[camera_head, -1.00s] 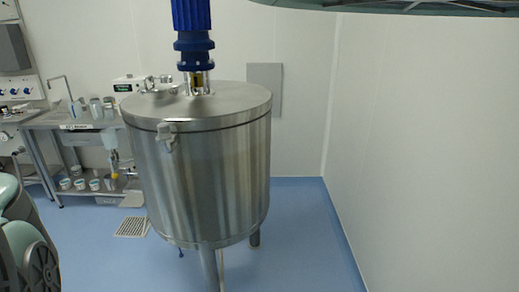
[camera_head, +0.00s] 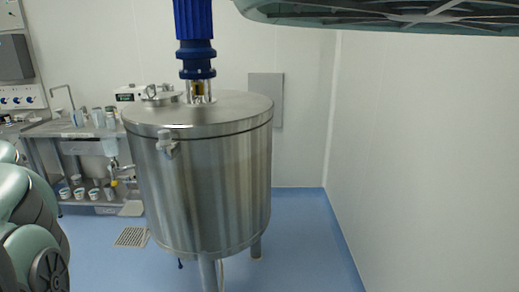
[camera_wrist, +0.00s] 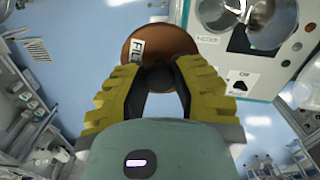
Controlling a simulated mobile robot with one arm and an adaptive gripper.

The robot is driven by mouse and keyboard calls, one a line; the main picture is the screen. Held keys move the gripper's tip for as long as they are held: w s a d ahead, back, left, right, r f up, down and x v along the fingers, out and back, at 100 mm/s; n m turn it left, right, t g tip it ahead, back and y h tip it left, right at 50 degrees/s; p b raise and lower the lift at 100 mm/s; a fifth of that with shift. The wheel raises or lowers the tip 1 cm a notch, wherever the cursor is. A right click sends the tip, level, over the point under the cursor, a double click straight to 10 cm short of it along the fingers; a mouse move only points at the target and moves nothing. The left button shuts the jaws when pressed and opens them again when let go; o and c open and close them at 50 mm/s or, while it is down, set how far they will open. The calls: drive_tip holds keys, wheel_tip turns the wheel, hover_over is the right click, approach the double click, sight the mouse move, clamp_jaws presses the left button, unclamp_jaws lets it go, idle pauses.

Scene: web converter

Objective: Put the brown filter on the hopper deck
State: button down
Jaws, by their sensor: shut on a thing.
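The brown filter (camera_wrist: 173,42) shows in the wrist view as a round brown disc with a white label reading "FIL", partly hidden by my fingers. My gripper (camera_wrist: 160,72), with yellow and black fingers, is shut on a dark part at the filter's near side. The filter hangs above the blue floor, beside a white machine panel with round metal parts. I cannot tell for sure which surface is the hopper deck. Neither the gripper nor the filter shows in the head view.
A steel tank (camera_head: 205,185) with a blue motor (camera_head: 194,35) on its lid stands in the head view. A steel bench (camera_head: 70,130) with cups and beakers is behind it at left. A floor drain (camera_head: 132,237) lies beside the tank. Blue floor is clear at right.

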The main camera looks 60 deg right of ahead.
drive_tip(key=w+d+r+m+b, duration=0.1)
drive_tip(key=d+r+m+b, duration=0.1)
drive_tip(key=d+r+m, duration=0.55)
wheel_tip(320, 180, up, 33)
drive_tip(key=a+m+p, duration=0.1)
drive_tip(key=p, duration=3.4)
drive_tip(key=shift+a, duration=0.35)
drive_tip(key=shift+m, duration=0.25)
